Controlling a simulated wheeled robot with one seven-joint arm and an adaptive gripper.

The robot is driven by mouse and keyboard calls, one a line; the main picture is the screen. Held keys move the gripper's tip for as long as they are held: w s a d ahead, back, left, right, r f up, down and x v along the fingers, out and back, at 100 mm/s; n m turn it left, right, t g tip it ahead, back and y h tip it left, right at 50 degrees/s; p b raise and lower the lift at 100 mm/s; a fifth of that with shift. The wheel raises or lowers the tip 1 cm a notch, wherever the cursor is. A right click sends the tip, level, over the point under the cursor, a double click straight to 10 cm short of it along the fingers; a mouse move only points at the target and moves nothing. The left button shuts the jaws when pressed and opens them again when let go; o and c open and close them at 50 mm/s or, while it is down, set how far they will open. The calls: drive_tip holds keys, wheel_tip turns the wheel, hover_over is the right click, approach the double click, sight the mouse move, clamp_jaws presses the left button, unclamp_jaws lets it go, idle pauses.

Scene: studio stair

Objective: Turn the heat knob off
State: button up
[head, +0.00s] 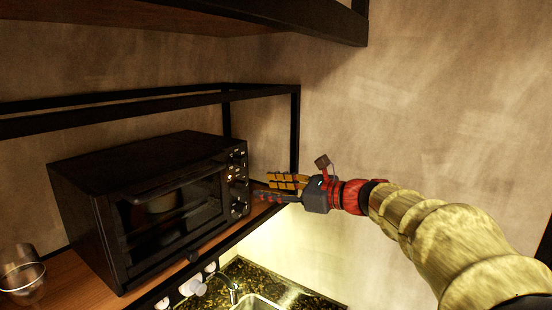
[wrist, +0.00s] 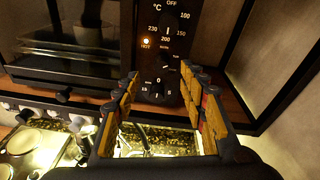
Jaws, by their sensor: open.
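A black toaster oven (head: 165,205) stands on a wooden shelf. Its control panel, also in the wrist view, carries a column of black knobs. The heat knob (wrist: 168,24), marked °C with OFF at its top, shows a white pointer line at its lower part, near the 200 mark. An orange HOT light glows beside it. A timer knob (wrist: 159,87) sits lower on the panel, between my fingertips in the picture. My gripper (head: 260,190) is open and empty in front of the panel; in the wrist view its yellow-padded fingers (wrist: 165,77) stand apart. Contact with the panel cannot be told.
A black shelf frame post (head: 295,130) rises close beside my gripper, and a dark upper shelf (head: 240,12) hangs above. A metal cup (head: 22,270) stands at the left. A sink (head: 258,303) and speckled counter lie below. The wall side at right is open.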

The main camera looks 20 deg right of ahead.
sight(244, 162)
wheel_tip(244, 162, up, 5)
drive_tip(key=m+t, duration=0.2)
drive_tip(key=m, duration=0.2)
drive_tip(key=shift+m+y, duration=0.3)
drive_tip(key=shift+y, duration=0.1)
drive_tip(key=p+x, duration=0.1)
drive_tip(key=x, duration=0.6)
drive_tip(key=shift+w+a+f, duration=0.1)
drive_tip(key=shift+w, duration=0.2)
drive_tip(key=shift+c, duration=1.1)
clamp_jaws()
